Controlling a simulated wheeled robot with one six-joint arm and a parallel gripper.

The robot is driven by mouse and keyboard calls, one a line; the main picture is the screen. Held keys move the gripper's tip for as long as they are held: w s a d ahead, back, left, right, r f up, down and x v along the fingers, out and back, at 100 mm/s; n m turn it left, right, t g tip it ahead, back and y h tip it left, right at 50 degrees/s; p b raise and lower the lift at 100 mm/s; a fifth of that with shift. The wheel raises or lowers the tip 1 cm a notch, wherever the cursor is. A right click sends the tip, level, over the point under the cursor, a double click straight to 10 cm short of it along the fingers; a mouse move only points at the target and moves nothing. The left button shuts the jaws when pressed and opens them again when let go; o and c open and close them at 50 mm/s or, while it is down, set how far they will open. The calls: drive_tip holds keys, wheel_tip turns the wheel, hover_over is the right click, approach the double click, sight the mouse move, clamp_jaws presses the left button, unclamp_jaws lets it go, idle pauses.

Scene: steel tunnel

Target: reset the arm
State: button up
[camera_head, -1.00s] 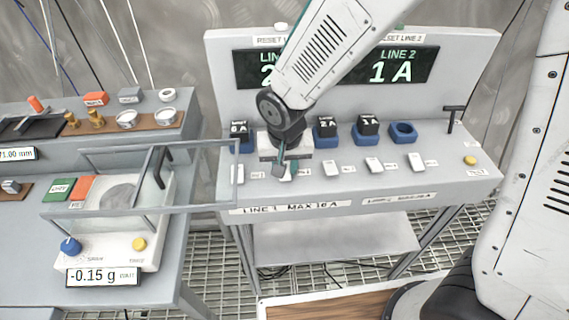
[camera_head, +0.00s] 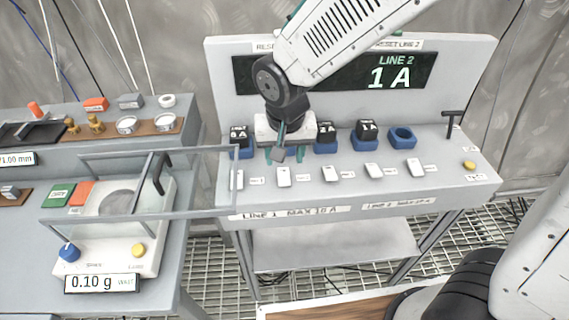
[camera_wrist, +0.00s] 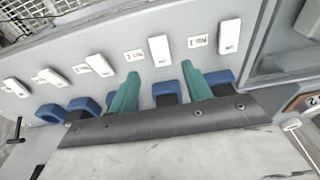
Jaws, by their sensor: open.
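My gripper (camera_head: 284,156) hangs from my arm over the grey panel desk (camera_head: 340,195), above the row of blue holders and behind the row of white switches. Its two teal fingers are apart, with nothing held between them. The fingers also show in the wrist view (camera_wrist: 162,88), with a blue holder (camera_wrist: 166,88) seen in the gap between them. My arm covers the left part of the display board (camera_head: 350,72). The right part of the board reads LINE 2, 1 A.
Dark labelled blocks sit in blue holders, such as the 2 A block (camera_head: 326,131); the rightmost holder (camera_head: 402,138) is empty. A T-handle (camera_head: 451,122) and yellow button (camera_head: 469,165) stand right. A scale with a glass shield (camera_head: 110,230) reads 0.10 g at left.

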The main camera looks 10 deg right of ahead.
drive_tip(key=shift+s+r, duration=0.15)
drive_tip(key=shift+r, duration=0.4)
drive_tip(key=s+d+r, duration=0.6)
drive_tip(key=s+d, duration=0.3)
drive_tip(key=d, duration=0.1)
drive_tip(key=s+d+r, duration=0.6)
drive_tip(key=s+d, duration=0.3)
drive_tip(key=d, duration=0.1)
drive_tip(key=shift+d+r, duration=0.3)
drive_tip(key=shift+d, duration=0.05)
